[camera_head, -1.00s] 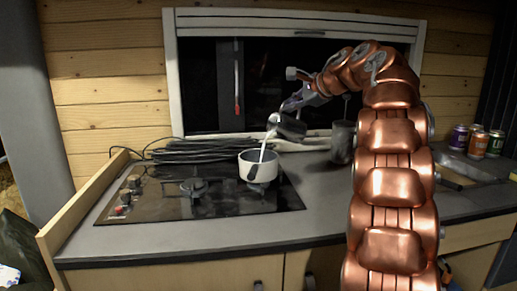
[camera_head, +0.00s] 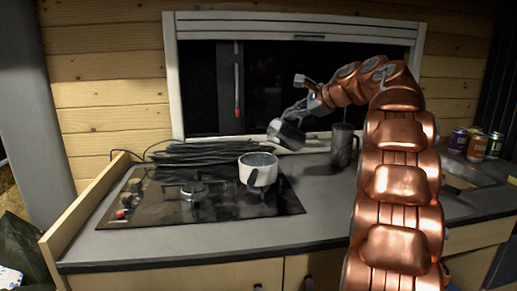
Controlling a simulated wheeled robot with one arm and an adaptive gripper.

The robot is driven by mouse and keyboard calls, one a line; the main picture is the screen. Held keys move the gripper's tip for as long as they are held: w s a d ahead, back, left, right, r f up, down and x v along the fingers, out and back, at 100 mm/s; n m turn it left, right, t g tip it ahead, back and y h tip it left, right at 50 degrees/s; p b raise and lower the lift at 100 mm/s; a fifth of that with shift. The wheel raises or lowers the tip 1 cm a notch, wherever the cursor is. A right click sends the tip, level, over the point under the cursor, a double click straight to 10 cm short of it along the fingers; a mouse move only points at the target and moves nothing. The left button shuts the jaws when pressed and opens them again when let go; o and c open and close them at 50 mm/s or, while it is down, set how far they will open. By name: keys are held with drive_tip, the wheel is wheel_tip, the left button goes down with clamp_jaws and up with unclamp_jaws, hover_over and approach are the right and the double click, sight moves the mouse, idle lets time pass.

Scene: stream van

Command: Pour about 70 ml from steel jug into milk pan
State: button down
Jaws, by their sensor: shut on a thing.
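The steel jug (camera_head: 287,134) is held tilted to the left, above and to the right of the milk pan. My gripper (camera_head: 299,111) is shut on the jug; its fingertips are small and hard to make out. No stream shows from the jug now. The white milk pan (camera_head: 258,174) stands upright at the right side of the black hob, with its dark handle towards the front. The pan's inside shows pale, but I cannot tell the liquid level.
A dark grey mug-like vessel (camera_head: 342,145) stands on the counter right of the jug. Black cable coils (camera_head: 200,153) lie behind the hob (camera_head: 160,205). Several cans (camera_head: 477,145) stand by the sink at right. The front counter (camera_head: 310,212) is clear.

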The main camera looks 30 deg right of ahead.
drive_tip(key=shift+d+p, duration=0.1)
drive_tip(key=shift+p, duration=0.25)
drive_tip(key=shift+d+f+m+y+p, duration=0.15)
drive_tip(key=shift+f+m+y+p, duration=0.15)
drive_tip(key=shift+p, duration=0.05)
drive_tip(key=shift+d+f+b, duration=0.2)
drive_tip(key=shift+f+b, duration=0.2)
drive_tip(key=shift+b, duration=0.05)
drive_tip(key=d+f+m+y+b, duration=0.1)
drive_tip(key=d+f+m+t+b, duration=0.1)
drive_tip(key=b, duration=0.1)
drive_tip(key=shift+s+f+y, duration=0.1)
drive_tip(key=shift+f+y, duration=0.25)
drive_tip(key=shift+y, duration=0.05)
drive_tip(key=shift+d, duration=0.15)
drive_tip(key=d+f+m+t+y+b, duration=0.3)
drive_tip(key=d+f+m+b, duration=0.2)
drive_tip(key=d+f+b, duration=0.1)
drive_tip(key=shift+s+f, duration=0.3)
drive_tip(key=shift+s, duration=0.15)
